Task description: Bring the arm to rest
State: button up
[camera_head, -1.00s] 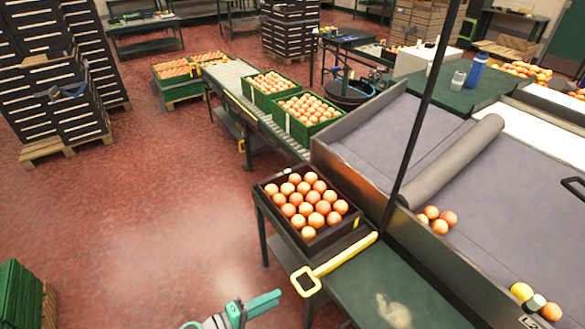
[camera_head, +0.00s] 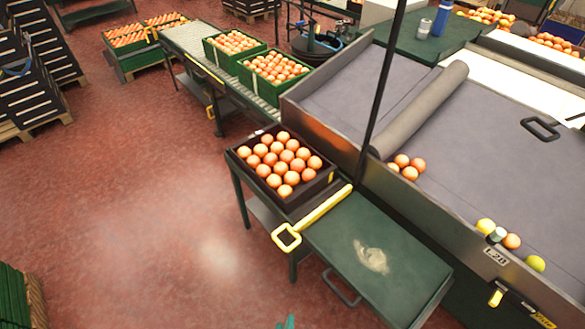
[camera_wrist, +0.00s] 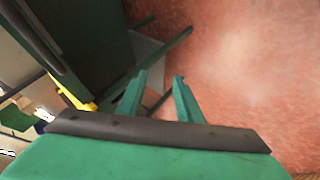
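My gripper shows in the wrist view (camera_wrist: 158,98) as two green fingers standing apart with nothing between them. It is open and empty. Behind the fingers are the red floor and dark green parts of a table stand. In the head view only a small green tip (camera_head: 287,322) of it shows at the bottom edge, below the side table; the rest is out of that picture.
A black crate of oranges (camera_head: 238,158) stands on a green side table (camera_head: 405,262), beside a yellow-handled tool (camera_head: 318,214). The grey sorting table (camera_head: 500,130) is on the right with loose fruit. The red floor (camera_head: 130,230) at left is clear.

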jog(key=s+d+r+m+t+y, duration=0.1)
jog(key=s+r+m+t, duration=0.2)
jog(key=r, duration=1.1)
jog(key=s+d+r+m+t, duration=0.1)
jog(key=s+r+m+t, duration=0.2)
jog(key=s+r, duration=0.6)
notch_tip(320, 180, up, 6)
jog(key=shift+s+d+f+m+y, duration=0.25)
jog(key=shift+d+m+y, duration=0.15)
jog(key=shift+m, duration=0.6)
